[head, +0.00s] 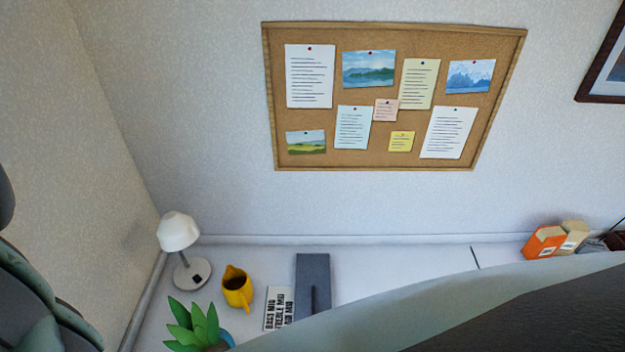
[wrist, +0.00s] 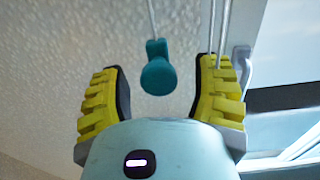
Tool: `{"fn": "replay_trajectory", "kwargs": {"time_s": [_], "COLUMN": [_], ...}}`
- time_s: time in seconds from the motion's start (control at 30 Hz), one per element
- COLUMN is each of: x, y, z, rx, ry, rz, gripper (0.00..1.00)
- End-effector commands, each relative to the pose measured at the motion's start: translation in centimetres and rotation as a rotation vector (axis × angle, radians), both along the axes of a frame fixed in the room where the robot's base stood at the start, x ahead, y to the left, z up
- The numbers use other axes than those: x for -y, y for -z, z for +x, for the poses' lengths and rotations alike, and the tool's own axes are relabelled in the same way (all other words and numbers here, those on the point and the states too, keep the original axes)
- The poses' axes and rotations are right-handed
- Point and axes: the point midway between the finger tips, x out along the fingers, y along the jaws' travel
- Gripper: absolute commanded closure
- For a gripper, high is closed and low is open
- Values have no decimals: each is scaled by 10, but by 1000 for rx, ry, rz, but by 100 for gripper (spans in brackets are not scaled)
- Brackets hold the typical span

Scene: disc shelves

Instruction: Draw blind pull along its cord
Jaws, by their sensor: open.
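In the wrist view, the blind pull (wrist: 157,72) is a teal knob with a rounded lower end. It hangs on a thin pale cord (wrist: 152,18) that runs up out of the picture. My gripper (wrist: 160,88) is open, with one yellow-and-black finger on each side of the pull. The pull appears between the fingers, apart from both of them; its exact depth is hard to tell. The head view shows neither the pull nor the gripper's fingers.
Two more pale cords (wrist: 218,30) pass close by the right finger. A window frame (wrist: 280,97) is at the right. In the head view, a lamp (head: 180,232), yellow pitcher (head: 237,288), plant (head: 195,325) and orange box (head: 543,243) stand below a corkboard (head: 395,165).

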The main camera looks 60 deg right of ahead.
Motion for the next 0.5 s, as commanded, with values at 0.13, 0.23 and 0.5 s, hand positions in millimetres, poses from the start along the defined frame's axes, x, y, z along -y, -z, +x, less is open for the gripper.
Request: {"fn": "replay_trajectory", "kwargs": {"time_s": [0.13,0.23,0.5], "x": [0,0,0], "y": [0,0,0], "z": [0,0,0], "rx": [0,0,0], "ry": [0,0,0], "rz": [0,0,0], "gripper": [37,34,62]}}
